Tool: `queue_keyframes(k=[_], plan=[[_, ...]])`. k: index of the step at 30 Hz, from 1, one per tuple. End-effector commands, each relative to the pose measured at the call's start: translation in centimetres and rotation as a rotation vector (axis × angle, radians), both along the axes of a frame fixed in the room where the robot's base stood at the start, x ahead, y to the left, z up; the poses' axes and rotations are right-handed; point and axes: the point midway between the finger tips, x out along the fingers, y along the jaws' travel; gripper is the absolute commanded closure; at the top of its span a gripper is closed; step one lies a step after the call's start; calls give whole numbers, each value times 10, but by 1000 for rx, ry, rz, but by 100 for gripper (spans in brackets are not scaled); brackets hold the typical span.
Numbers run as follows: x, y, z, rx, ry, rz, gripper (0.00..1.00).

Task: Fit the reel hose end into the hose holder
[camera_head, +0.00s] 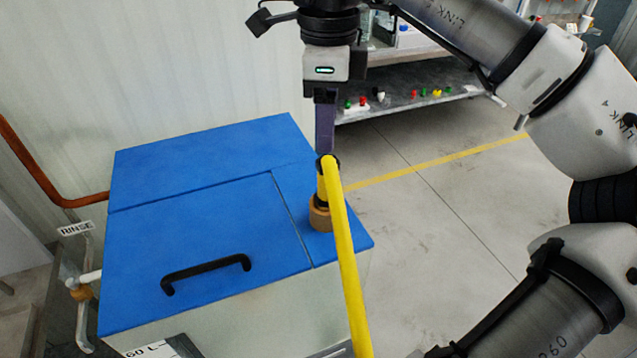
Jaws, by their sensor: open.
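The yellow reel hose (346,260) runs up from the bottom edge to its end on the blue lid. The hose end (322,185), yellow with black parts, stands roughly upright. Its lower part meets the brown hose holder (320,218) near the lid's right edge; how deep it sits in the holder cannot be seen. My gripper (325,150) points down directly above the hose end, with its fingers open. The fingers line up in this view, so the gap between them is hidden. Whether they touch the hose is unclear.
The blue-topped tank (200,225) has a black handle (206,271) on its lid. A RINSE label (75,228) and pipes are at left. A shelf (410,107) with small coloured parts stands behind. The floor at right is clear beyond my arm.

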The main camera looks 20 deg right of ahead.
Motion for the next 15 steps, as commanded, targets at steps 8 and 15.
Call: queue_keyframes(k=[8, 15], plan=[[0, 1, -60, 2, -1, 4, 46], [1, 1, -77, 3, -3, 4, 46]])
